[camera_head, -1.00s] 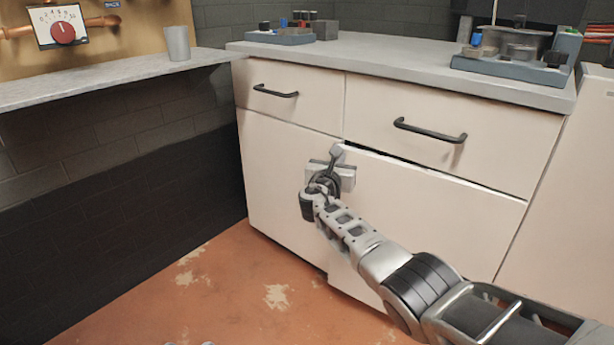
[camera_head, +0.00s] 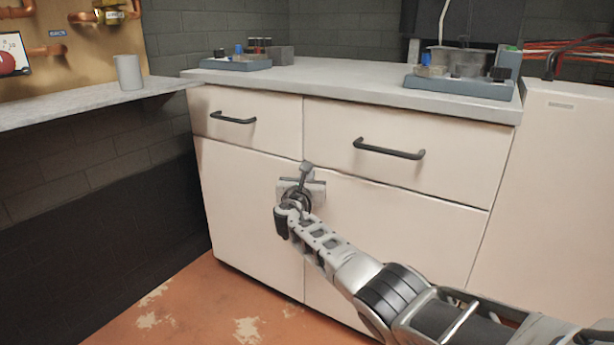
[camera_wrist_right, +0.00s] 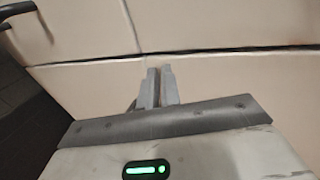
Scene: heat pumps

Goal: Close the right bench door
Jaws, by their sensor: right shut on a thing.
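The right bench door (camera_head: 400,235) is a cream panel under the right drawer. It stands nearly flush with the bench front, with a thin dark line along its top edge. My right gripper (camera_head: 304,180) is at the door's upper left corner, near the seam with the left door (camera_head: 245,210). In the right wrist view my right gripper's fingers (camera_wrist_right: 160,80) are close together against the cream front. My left gripper is not in view.
Two drawers with black handles (camera_head: 388,149) sit above the doors. The grey worktop (camera_head: 350,82) holds blue trays of parts. A grey shelf with a cup (camera_head: 129,72) is at the left. A cream cabinet (camera_head: 555,200) stands at the right. The floor in front is open.

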